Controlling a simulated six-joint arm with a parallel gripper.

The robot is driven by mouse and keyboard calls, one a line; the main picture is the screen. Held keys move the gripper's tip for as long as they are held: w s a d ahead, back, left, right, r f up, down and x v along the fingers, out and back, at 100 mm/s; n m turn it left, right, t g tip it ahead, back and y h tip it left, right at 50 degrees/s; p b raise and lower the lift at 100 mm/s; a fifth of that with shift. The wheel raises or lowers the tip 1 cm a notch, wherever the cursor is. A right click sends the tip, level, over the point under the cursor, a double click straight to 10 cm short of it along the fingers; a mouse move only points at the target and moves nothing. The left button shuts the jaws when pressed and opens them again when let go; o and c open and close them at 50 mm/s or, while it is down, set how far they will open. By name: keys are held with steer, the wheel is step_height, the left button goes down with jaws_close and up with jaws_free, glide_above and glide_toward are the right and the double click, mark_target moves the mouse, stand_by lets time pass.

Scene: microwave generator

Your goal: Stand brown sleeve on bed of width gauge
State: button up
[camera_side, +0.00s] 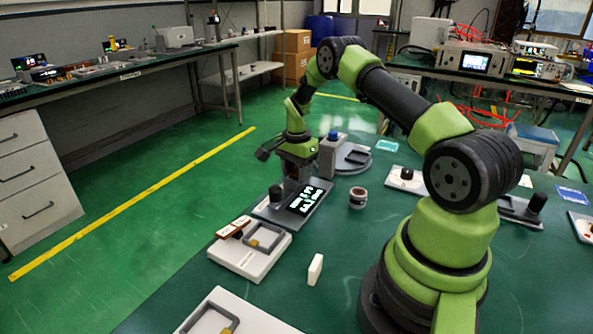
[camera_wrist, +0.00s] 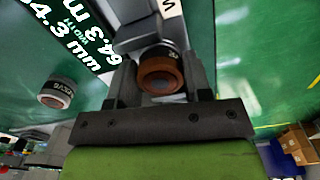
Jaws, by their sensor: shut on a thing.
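The width gauge (camera_side: 268,211) is a low grey device on the green table, with a black display (camera_side: 306,200) showing white text. The display also fills the upper left of the wrist view (camera_wrist: 68,30), where it seems to read 64.3 mm. My gripper (camera_side: 293,178) is pointed down over the gauge's far part. In the wrist view my gripper (camera_wrist: 162,82) is shut on the brown sleeve (camera_wrist: 160,76), a round piece with a brown rim and a dark labelled band. In the side view I cannot make out the sleeve or whether it touches the bed.
A second labelled cylinder (camera_side: 358,198) stands right of the gauge. A grey post with a blue knob (camera_side: 331,155) is close behind my gripper. A white fixture with a grey frame (camera_side: 243,262) and a small white block (camera_side: 315,270) are nearer the front. Table between them is clear.

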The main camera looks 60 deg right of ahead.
steer(key=shift+f, duration=0.15)
steer(key=o, duration=0.9)
steer(key=shift+o, duration=0.2)
